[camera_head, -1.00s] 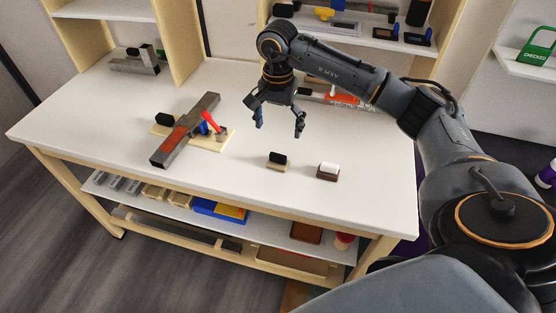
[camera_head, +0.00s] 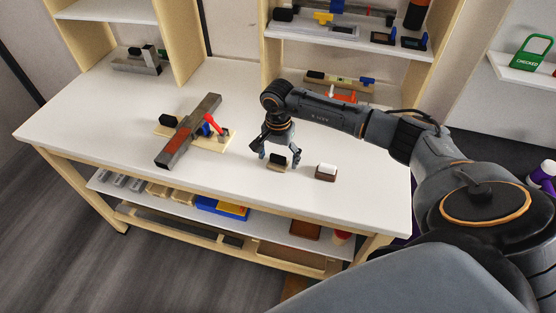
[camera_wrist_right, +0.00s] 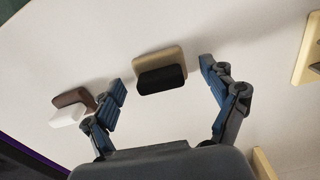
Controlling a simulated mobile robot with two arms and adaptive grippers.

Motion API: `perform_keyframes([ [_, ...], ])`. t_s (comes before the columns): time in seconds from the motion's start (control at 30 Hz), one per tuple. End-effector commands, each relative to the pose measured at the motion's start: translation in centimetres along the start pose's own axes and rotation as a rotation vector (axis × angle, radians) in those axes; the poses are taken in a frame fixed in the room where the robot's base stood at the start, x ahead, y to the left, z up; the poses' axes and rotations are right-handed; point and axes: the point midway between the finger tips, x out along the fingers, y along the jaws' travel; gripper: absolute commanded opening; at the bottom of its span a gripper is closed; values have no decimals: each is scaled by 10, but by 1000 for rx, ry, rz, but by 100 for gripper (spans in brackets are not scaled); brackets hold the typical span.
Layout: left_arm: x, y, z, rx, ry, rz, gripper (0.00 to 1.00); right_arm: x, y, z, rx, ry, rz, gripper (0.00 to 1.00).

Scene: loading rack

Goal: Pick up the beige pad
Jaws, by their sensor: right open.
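The beige pad (camera_head: 276,167) lies on the white workbench with a black block (camera_head: 278,158) on top as its grip. In the right wrist view the beige pad (camera_wrist_right: 160,62) and its black block (camera_wrist_right: 161,79) sit between and just beyond my fingertips. My right gripper (camera_head: 280,160) is open over the pad, one finger on each side, and holds nothing. In the right wrist view the gripper (camera_wrist_right: 160,82) also shows spread wide, with both blue-grey fingers apart from the pad. My left gripper is not in view.
A brown pad with a white block (camera_head: 326,172) lies just right of the beige pad. A grey and red bar with a red lever (camera_head: 190,130) lies to the left on the workbench (camera_head: 100,112). Shelves with tools stand behind.

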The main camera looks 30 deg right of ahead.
Motion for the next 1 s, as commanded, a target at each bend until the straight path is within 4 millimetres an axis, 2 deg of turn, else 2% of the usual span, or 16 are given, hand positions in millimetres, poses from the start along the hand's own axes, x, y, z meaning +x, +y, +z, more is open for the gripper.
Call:
perform_keyframes([
  [0.07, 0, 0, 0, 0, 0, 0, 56, 0, 0, 0, 0, 0, 0, 85],
  [0.1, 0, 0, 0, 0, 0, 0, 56, 0, 0, 0, 0, 0, 0, 81],
  [0.4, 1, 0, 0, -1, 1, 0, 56, 0, 0, 0, 0, 0, 0, 20],
  [0.43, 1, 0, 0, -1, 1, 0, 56, 0, 0, 0, 0, 0, 1, 15],
  [0.8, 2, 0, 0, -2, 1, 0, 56, 2, 1, 2, -1, -3, 5, 15],
  [1.0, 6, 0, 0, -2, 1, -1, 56, -14, 0, 1, -1, -2, 2, 15],
])
